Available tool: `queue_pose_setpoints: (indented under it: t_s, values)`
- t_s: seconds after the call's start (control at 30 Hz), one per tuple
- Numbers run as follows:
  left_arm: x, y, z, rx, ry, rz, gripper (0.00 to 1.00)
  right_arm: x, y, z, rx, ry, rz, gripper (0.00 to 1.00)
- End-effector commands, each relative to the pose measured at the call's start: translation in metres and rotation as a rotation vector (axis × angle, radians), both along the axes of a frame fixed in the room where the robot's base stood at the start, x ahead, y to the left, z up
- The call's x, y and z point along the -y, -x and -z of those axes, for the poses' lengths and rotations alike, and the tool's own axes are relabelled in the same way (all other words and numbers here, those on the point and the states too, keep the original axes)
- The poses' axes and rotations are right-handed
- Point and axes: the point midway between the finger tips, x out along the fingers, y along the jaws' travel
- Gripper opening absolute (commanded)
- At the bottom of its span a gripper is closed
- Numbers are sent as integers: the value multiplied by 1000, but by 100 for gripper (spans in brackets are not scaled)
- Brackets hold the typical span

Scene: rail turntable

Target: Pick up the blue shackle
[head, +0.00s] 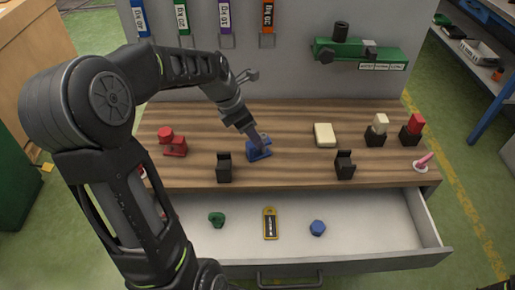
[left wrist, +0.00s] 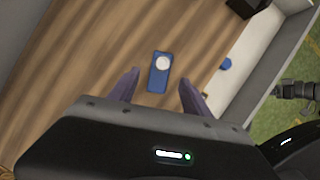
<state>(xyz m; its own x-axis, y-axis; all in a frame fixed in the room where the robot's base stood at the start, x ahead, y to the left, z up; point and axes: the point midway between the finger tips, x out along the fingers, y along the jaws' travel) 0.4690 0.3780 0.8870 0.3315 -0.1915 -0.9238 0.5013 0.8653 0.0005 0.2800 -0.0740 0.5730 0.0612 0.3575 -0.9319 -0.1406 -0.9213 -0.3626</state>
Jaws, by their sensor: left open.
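The blue shackle (head: 259,150) sits on the wooden bench top near its middle. In the left wrist view it shows as a blue body with a round white top (left wrist: 161,64). My left gripper (head: 256,138) reaches down to it from above. In the left wrist view my two fingers (left wrist: 158,88) are apart, one on each side of the shackle's near end, with gaps between. I cannot tell how far above the bench the fingertips are. A dark part at the right edge of the left wrist view (left wrist: 297,90) may be my right gripper; its jaws are unclear.
Black holders (head: 224,168) (head: 344,165) stand left and right of the shackle. A red part (head: 173,144) is further left, a cream block (head: 324,135) to the right. The open drawer (head: 370,240) in front holds a green piece, a yellow-black item and a blue nut (head: 318,228).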

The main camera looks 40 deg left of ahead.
Motion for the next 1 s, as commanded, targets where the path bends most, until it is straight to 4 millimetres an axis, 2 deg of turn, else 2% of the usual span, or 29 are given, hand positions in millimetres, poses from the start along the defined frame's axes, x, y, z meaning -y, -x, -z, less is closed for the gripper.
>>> queue_pose_setpoints:
  t_s: [0.13, 0.37, 0.73, 1.0]
  values:
    - [1, -1, 3, -1, 0, 0, 56, 0, 0, 0, 0, 0, 0, 57]
    - [5, -8, 23, -2, 1, 1, 56, 0, 0, 0, 0, 0, 0, 57]
    - [6, -9, 28, -2, 1, 1, 56, 0, 0, 0, 0, 0, 0, 57]
    - [12, -20, 62, -4, 2, -1, 56, 0, 0, -2, 0, 0, 0, 57]
